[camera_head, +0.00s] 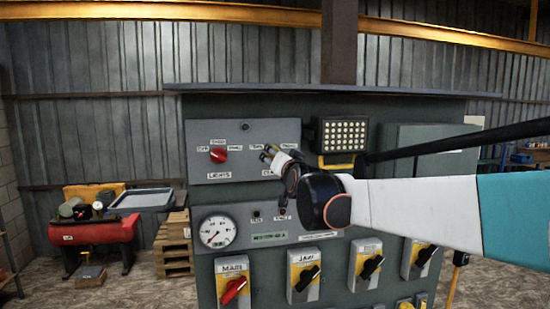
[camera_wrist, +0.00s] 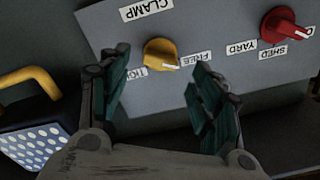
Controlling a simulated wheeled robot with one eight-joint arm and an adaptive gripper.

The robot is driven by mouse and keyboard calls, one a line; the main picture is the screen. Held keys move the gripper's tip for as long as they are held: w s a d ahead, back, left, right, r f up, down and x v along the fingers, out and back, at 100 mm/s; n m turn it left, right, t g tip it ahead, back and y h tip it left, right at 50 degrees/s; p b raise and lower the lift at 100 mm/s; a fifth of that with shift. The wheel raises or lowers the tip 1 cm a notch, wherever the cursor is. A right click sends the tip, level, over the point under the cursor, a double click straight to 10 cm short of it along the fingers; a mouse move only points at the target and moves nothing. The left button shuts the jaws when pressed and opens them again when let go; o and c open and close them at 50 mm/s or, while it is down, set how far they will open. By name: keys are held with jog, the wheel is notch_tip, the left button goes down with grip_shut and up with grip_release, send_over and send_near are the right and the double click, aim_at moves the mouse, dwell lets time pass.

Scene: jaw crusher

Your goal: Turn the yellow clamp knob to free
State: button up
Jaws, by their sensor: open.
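The yellow clamp knob (camera_wrist: 159,51) is on a grey panel in the wrist view, below the CLAMP label (camera_wrist: 146,9). Its white pointer mark faces the lower right. The FREE label (camera_wrist: 196,58) is to its right; another label below it is partly covered and cannot be read in full. My gripper (camera_wrist: 160,66) is open, its two dark green fingers on either side of the knob, with no clear contact visible.
A red knob (camera_wrist: 282,23) with YARD and SHED labels is beside it on the same panel (camera_head: 243,136). A lamp (camera_head: 342,133) with a yellow handle stands close right. Below are a gauge (camera_head: 218,231) and several rotary switches, including a red-handled one (camera_head: 234,290).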

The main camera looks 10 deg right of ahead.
jog(key=s, duration=0.7)
jog(key=shift+s, duration=0.15)
jog(key=shift+f, duration=0.1)
